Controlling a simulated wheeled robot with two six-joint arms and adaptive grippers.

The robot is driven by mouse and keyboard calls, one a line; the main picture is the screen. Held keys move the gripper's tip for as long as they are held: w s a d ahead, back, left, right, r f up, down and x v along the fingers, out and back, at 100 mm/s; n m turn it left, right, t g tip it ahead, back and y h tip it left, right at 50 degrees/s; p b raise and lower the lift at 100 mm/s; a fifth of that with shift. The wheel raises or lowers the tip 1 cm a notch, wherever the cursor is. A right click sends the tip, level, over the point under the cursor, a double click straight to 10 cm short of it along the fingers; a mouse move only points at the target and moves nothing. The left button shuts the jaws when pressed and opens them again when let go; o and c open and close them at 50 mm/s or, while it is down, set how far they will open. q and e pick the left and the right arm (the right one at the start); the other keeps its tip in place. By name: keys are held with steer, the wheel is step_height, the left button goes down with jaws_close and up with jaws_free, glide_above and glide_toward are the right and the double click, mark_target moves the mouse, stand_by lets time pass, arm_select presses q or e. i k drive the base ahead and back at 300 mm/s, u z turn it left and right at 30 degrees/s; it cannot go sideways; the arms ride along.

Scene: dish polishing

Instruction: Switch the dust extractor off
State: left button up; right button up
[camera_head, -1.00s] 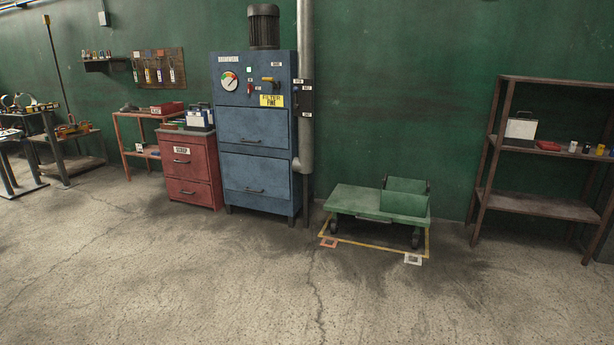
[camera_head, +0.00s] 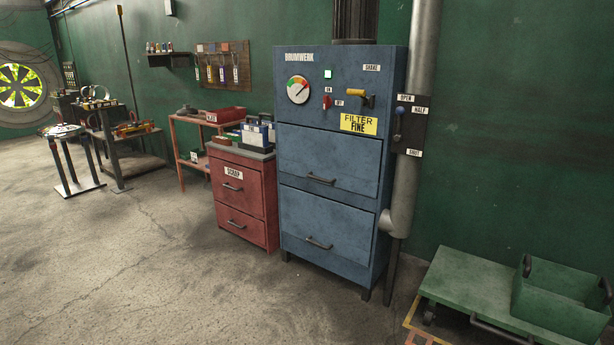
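The dust extractor is a tall blue cabinet (camera_head: 330,161) against the green wall, with a dark ribbed motor (camera_head: 354,20) on top. Its upper panel carries a round gauge (camera_head: 298,90), a lit pale green lamp (camera_head: 327,73), a small red switch (camera_head: 327,102) with ON and OFF labels by it, and a yellow shake handle (camera_head: 358,98). The switch is too small to tell its position surely. The gauge needle is too fine to read exactly. Neither of my grippers shows in the head view.
A red scrap cabinet (camera_head: 241,205) stands left of the extractor. A grey duct (camera_head: 415,130) with a lever plate (camera_head: 410,124) runs up its right side. A green cart (camera_head: 463,280) with a bin stands at lower right. The floor in front (camera_head: 190,290) is clear.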

mark_target(327, 102)
steer(key=z, duration=0.15)
steer(key=i, duration=2.6)
steer(key=z, duration=0.2)
